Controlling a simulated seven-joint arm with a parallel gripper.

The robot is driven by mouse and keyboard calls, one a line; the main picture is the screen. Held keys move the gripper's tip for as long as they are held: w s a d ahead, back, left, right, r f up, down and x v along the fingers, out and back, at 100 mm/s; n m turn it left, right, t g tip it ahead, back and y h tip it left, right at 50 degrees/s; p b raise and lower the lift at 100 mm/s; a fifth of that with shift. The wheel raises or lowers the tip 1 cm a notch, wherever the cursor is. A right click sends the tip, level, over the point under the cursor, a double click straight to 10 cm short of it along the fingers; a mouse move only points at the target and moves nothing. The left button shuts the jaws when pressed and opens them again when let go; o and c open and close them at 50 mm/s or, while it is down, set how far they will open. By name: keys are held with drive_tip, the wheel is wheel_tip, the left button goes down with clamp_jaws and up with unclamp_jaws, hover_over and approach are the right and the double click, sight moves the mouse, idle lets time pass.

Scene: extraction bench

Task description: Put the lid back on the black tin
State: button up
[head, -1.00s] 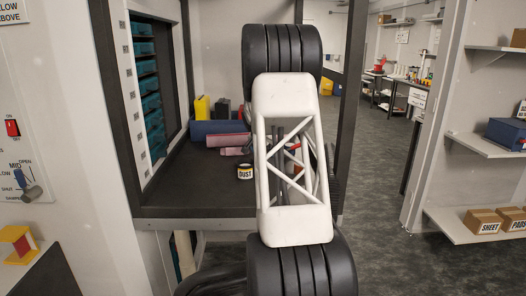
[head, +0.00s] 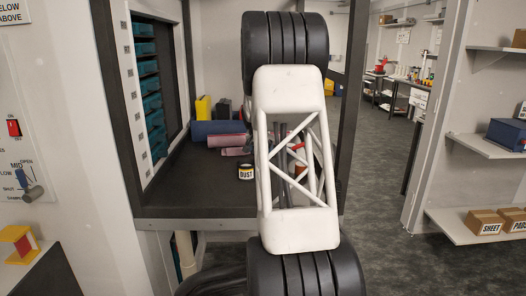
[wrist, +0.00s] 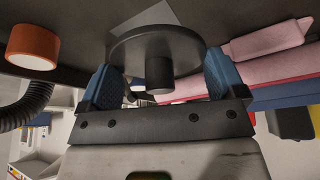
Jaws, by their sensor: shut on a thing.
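In the wrist view my gripper (wrist: 162,85) has its two blue fingertips at opposite sides of a dark round lid (wrist: 185,50). It is shut on the lid by its rim, and the lid's short black knob (wrist: 159,75) sits between the fingers, pointing toward the camera. In the head view my arm hides the gripper and the lid.
The dark bench top (head: 185,190) is clear at its front left. The wrist view shows an orange cylinder (wrist: 33,45) and a black ribbed hose (wrist: 28,106).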

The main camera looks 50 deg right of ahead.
drive_tip(key=s+a+r+n+t+y, duration=0.1)
drive_tip(key=a+r+n+t+y, duration=0.1)
drive_tip(key=a+r+n, duration=0.5)
drive_tip(key=a+n, duration=0.1)
drive_tip(key=a, duration=0.2)
drive_tip(key=shift+s, duration=0.15)
drive_tip(key=shift+f, duration=0.15)
idle(0.4)
drive_tip(key=shift+f, duration=3.05)
drive_tip(key=shift+f, duration=0.2)
idle(0.5)
drive_tip(key=o, duration=0.6)
drive_tip(key=shift+r, duration=0.1)
drive_tip(key=shift+r, duration=3.4)
